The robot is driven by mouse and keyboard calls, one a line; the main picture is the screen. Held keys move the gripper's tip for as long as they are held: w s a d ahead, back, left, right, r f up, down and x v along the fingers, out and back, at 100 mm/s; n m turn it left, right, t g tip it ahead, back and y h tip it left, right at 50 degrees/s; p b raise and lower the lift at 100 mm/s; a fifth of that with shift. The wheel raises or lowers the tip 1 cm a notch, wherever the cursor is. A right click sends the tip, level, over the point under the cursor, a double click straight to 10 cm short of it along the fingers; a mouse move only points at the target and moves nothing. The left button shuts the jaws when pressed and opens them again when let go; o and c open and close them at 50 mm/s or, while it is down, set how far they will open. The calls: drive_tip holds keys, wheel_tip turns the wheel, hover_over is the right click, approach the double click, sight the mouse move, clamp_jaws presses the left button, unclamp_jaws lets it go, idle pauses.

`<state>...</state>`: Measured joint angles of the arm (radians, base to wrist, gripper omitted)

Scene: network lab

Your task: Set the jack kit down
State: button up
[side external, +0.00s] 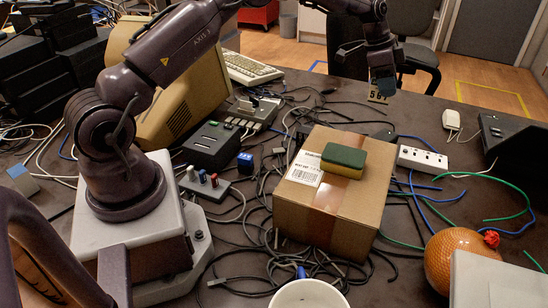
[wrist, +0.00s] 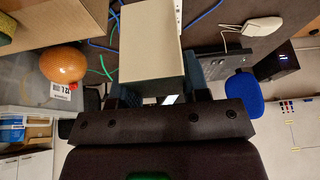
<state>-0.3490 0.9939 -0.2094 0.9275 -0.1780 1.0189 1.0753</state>
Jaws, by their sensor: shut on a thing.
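My gripper (wrist: 160,88) is shut on a plain beige, box-shaped thing (wrist: 150,45), which I take for the jack kit. It sits between the two dark fingers and sticks out past them in the wrist view. In the side view my gripper (side external: 383,82) hangs at the back of the dark table, beyond the cardboard box. A small tan piece (side external: 378,97) shows just below the fingertips there; I cannot tell whether it touches the tabletop.
A cardboard box (side external: 322,215) carries a green and yellow sponge (side external: 344,161). A white power strip (side external: 422,159), a white mouse (side external: 451,120), a black device (side external: 512,135) and an orange ball (side external: 456,262) stand to the right. Loose cables cover much of the table.

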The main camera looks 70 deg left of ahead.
drive_tip(key=s+a+r+n, duration=0.1)
drive_tip(key=s+a, duration=0.4)
drive_tip(key=s, duration=0.4)
drive_tip(key=s+a+r+n, duration=0.1)
drive_tip(key=s+a+r, duration=0.1)
drive_tip(key=s+a, duration=0.6)
drive_tip(key=s+d+f+m, duration=0.1)
drive_tip(key=s+d+f, duration=0.1)
drive_tip(key=s+d, duration=0.35)
drive_tip(key=s+d+f, duration=0.2)
drive_tip(key=s+f, duration=0.1)
drive_tip(key=s, duration=0.5)
drive_tip(key=s+d+f+m, duration=0.1)
drive_tip(key=s+d+f, duration=0.1)
drive_tip(key=s+d, duration=0.35)
drive_tip(key=w+a+f, duration=0.2)
drive_tip(key=w+f, duration=0.1)
drive_tip(key=w+a+f, duration=0.3)
drive_tip(key=w, duration=0.1)
drive_tip(key=w+a+f, duration=0.3)
drive_tip(key=w, duration=0.1)
drive_tip(key=shift+a+f, duration=0.1)
drive_tip(key=shift+f, duration=0.15)
drive_tip(key=shift+w+a+f, duration=0.1)
drive_tip(key=shift+w+f, duration=0.05)
drive_tip(key=shift+f, duration=0.15)
drive_tip(key=shift+w+f, duration=0.1)
drive_tip(key=shift+f, duration=1.45)
drive_tip(key=shift+f, duration=0.1)
